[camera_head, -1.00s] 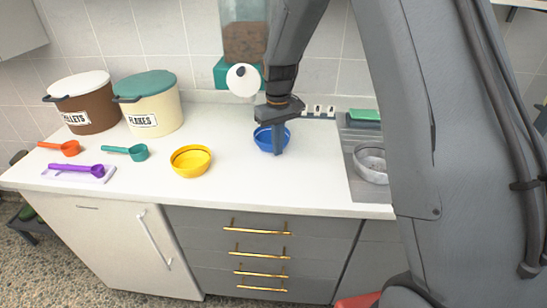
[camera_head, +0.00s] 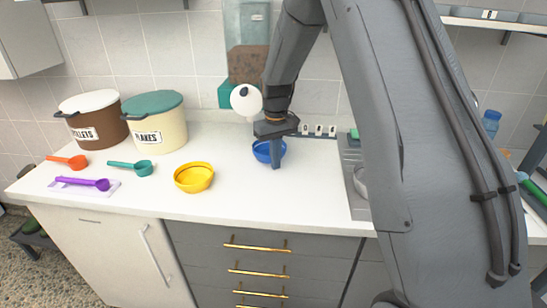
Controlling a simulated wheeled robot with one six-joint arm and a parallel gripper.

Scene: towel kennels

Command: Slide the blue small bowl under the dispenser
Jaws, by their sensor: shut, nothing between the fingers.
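The blue small bowl (camera_head: 263,152) stands upright on the white counter, below and slightly right of the dispenser. The dispenser (camera_head: 247,50) is a clear wall hopper with brown food, a teal base and a white round knob (camera_head: 246,100). My gripper (camera_head: 276,164) points down, shut and empty, with its fingers in front of the blue bowl's near right side. I cannot tell whether they touch the bowl. The arm and wrist hide part of the bowl and the dispenser's outlet.
A yellow bowl (camera_head: 194,177) stands left of the blue one. Orange (camera_head: 77,162), teal (camera_head: 143,167) and purple (camera_head: 98,184) scoops lie further left. Pellets (camera_head: 94,121) and flakes (camera_head: 155,124) bins stand behind. A sink (camera_head: 356,188) is right. The front counter is clear.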

